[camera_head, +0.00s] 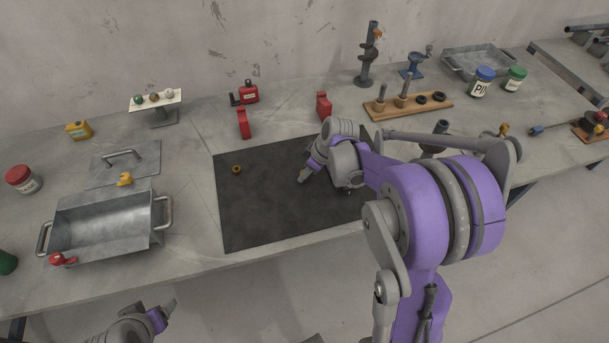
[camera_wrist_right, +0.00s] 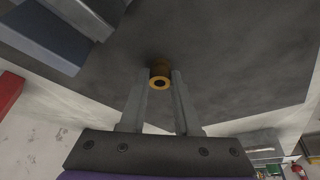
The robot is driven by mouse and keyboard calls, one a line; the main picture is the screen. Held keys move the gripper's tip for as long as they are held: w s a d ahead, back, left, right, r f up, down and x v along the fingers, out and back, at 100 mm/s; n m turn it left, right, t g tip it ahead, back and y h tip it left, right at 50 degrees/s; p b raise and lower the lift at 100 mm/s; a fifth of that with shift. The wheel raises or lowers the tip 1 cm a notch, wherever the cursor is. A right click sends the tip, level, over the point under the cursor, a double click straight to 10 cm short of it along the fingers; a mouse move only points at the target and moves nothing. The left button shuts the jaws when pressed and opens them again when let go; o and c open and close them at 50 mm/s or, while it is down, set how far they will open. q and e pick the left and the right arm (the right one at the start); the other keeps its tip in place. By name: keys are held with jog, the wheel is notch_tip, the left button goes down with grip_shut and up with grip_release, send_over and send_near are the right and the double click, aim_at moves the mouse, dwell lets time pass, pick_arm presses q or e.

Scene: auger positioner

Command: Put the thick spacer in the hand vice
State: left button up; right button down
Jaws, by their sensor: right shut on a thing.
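My right gripper (camera_head: 304,178) hangs over the black mat. In the right wrist view its fingers (camera_wrist_right: 161,88) are closed on a short brass cylinder with a hole, which looks like the thick spacer (camera_wrist_right: 160,71). The fingers hide it in the head view. A blue-grey block with metal plates (camera_wrist_right: 45,38) stands at the upper left of the wrist view, apart from the spacer. It may be the hand vice, but I cannot tell; my right arm covers that area in the head view. My left gripper (camera_head: 166,309) is low at the left, its jaw gap unclear.
A small brass ring (camera_head: 236,169) lies on the black mat (camera_head: 265,220). Two red stands (camera_head: 243,124) (camera_head: 323,107) rise behind the mat. A metal pan (camera_head: 102,222) is left of it. A wooden board with pegs (camera_head: 425,105) stands at the back right. The mat's front left is clear.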

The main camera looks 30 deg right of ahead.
notch_tip(320, 180, up, 9)
jog(key=shift+d+r, duration=0.1)
jog(key=shift+d, duration=0.05)
jog(key=s+d+r+m+h+b, duration=0.25)
jog(key=d+m+b, duration=0.25)
jog(key=d+m, duration=0.45)
jog(key=shift+n+h, duration=0.25)
jog(key=shift+h, duration=0.2)
jog(key=f, duration=0.6)
jog(key=f+b, duration=0.1)
jog(key=f, duration=0.3)
jog(key=shift+w+d+f, duration=0.1)
jog(key=shift+w, duration=0.2)
pick_arm(q)
notch_tip(320, 180, down, 7)
jog(key=s, duration=0.2)
jog(key=shift+f, duration=0.2)
jog(key=shift+s, duration=0.15)
pick_arm(e)
jog(key=shift+f, duration=0.2)
pick_arm(q)
jog(key=shift+f, duration=0.15)
pick_arm(e)
jog(key=c, duration=0.6)
grip_release()
